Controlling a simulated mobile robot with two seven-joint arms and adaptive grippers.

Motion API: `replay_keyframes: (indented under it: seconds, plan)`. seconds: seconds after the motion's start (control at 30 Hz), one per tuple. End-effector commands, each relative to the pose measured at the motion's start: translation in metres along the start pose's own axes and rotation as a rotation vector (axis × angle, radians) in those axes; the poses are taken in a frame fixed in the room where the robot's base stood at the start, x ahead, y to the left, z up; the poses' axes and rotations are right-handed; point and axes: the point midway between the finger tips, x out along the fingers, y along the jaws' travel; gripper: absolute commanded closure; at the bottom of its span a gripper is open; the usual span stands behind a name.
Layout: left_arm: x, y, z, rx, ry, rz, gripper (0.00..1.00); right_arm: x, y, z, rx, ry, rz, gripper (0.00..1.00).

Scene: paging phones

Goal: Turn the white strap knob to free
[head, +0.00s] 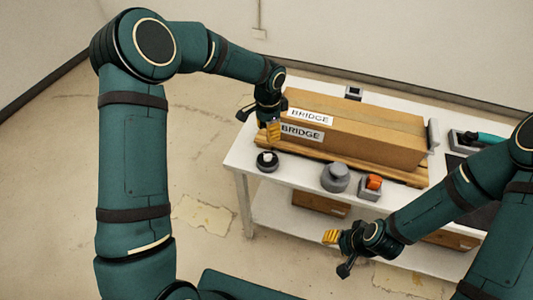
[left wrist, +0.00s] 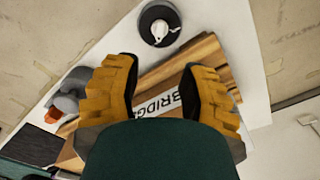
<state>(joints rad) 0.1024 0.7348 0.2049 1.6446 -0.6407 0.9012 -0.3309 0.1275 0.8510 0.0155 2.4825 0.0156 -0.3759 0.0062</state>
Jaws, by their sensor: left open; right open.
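The white strap knob (head: 267,157) sits on a round black base (head: 268,166) at the left end of the white table (head: 237,158). In the left wrist view the knob (left wrist: 160,29) shows a white pointer on its dark round base. My left gripper (head: 273,132) is above the table beside the cardboard box, behind the knob in the head view. Its yellow fingers (left wrist: 163,88) are apart and empty. My right gripper (head: 331,237) is out in front of the table, away from the knob; its yellow finger pads show.
A long cardboard box (head: 362,137) labelled BRIDGE lies on wooden planks (head: 407,178) along the table. A grey round knob (head: 335,177) and an orange switch (head: 374,182) stand at the front edge. A teal-handled device (head: 487,138) is at the right.

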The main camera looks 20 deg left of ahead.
Motion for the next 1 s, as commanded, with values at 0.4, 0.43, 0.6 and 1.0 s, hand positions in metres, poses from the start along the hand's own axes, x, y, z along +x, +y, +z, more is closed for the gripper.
replay_keyframes:
  seconds: [0.4, 0.43, 0.6, 1.0]
  plan:
    - [0.083, 0.001, 0.0, -0.001, -0.001, 0.004, 0.59, 0.007, 0.003, 0.004, -0.002, -0.008, -0.001, 0.55]
    - [0.087, 0.001, 0.0, -0.001, -0.001, 0.003, 0.59, 0.007, 0.003, 0.004, -0.003, -0.008, -0.001, 0.55]
    - [0.107, 0.001, 0.0, -0.001, 0.0, 0.002, 0.59, 0.008, 0.003, 0.005, -0.003, -0.01, -0.001, 0.55]
    - [0.116, 0.001, 0.0, -0.001, 0.001, 0.001, 0.59, 0.009, 0.003, 0.005, -0.003, -0.011, -0.001, 0.55]
